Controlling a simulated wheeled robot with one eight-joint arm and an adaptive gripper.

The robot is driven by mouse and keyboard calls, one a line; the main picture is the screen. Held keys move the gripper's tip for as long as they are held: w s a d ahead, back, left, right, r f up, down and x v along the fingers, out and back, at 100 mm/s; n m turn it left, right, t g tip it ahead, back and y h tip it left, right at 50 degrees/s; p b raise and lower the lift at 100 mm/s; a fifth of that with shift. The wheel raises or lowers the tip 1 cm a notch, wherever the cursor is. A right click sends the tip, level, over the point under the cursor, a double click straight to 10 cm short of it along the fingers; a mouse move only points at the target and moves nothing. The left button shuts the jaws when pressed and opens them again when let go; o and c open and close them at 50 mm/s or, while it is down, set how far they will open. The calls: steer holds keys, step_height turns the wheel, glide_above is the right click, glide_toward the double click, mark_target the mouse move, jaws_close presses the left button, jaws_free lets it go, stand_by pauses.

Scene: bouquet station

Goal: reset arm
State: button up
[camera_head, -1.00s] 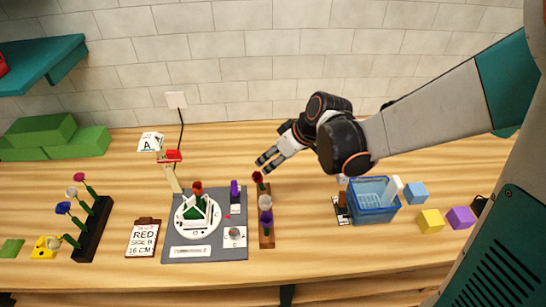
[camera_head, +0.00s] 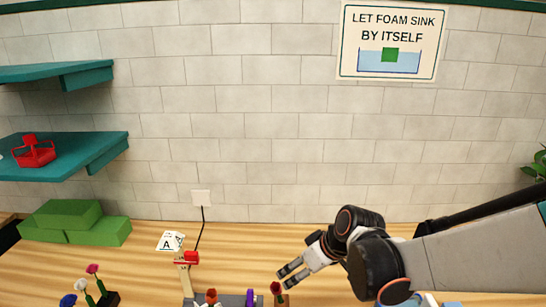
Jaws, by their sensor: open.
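My gripper (camera_head: 288,276) is at the lower right of the head view, at the end of my arm, which reaches in from the right. Its two dark fingers point down and left and are apart, with nothing between them. They are above the wooden table, close to a dark red flower (camera_head: 276,288) in a narrow holder at the bottom edge. I cannot tell the gap between fingers and flower. The lower parts of the flowers and the table front are cut off by the frame.
Green foam blocks (camera_head: 76,222) are stacked at the left. A card marked A (camera_head: 170,241) and a red-topped wooden device (camera_head: 187,259) stand centre-left. Teal shelves (camera_head: 62,160) jut from the left wall, one holding a red basket (camera_head: 35,155). A foam sign (camera_head: 389,42) hangs upper right.

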steer(key=s+d+m+t+h+b, duration=0.1)
steer(key=s+d+m+h+b, duration=0.1)
steer(key=s+d, duration=0.4)
steer(key=s+d+r+m+t+h+b, duration=0.1)
steer(key=s+d+m+b, duration=0.4)
steer(key=s, duration=0.6)
steer(key=shift+d+r+m+t+h+b, duration=0.3)
steer(key=shift+d+t+h+b, duration=0.15)
steer(key=shift+d+h, duration=0.2)
steer(key=shift+s+a, duration=0.1)
